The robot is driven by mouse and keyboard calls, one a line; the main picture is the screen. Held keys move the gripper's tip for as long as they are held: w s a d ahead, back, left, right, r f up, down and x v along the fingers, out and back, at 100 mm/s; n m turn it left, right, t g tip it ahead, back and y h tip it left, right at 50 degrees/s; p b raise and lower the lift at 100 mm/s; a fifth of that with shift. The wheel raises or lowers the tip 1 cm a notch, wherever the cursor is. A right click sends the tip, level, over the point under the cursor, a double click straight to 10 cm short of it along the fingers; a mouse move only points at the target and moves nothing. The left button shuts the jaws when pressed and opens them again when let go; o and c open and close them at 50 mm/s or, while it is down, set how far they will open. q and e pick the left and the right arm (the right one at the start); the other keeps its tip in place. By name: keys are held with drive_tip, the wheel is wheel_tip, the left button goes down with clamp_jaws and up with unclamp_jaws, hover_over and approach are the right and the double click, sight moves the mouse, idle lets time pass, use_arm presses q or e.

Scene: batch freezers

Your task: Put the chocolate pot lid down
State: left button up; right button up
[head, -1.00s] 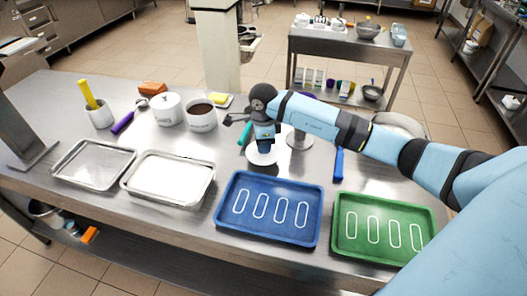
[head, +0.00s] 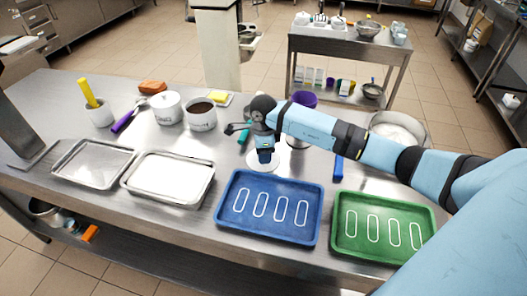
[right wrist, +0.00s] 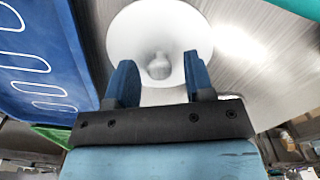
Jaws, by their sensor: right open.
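The white chocolate pot lid (head: 255,166) lies on the steel table behind the blue tray. In the right wrist view the lid (right wrist: 130,35) is a white disc with a round knob. My right gripper (head: 264,157) is over the lid. Its two blue fingers (right wrist: 160,68) are open, one on each side of the knob, with gaps between. The height of the fingertips above the lid is hard to tell. The white chocolate pot (head: 202,119) stands uncovered further left, with dark brown contents. My left gripper is out of view.
The blue tray (head: 229,208) and green tray (head: 340,246) lie along the front edge. Two metal trays are on the left. A lidded white pot (head: 166,108) stands beside the chocolate pot. A purple cup (head: 304,98) and a large bowl (head: 419,128) are behind my right arm.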

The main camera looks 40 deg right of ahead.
wheel_tip(320, 180, up, 12)
drive_tip(key=b, duration=0.1)
idle(0.4)
drive_tip(key=shift+r, duration=0.1)
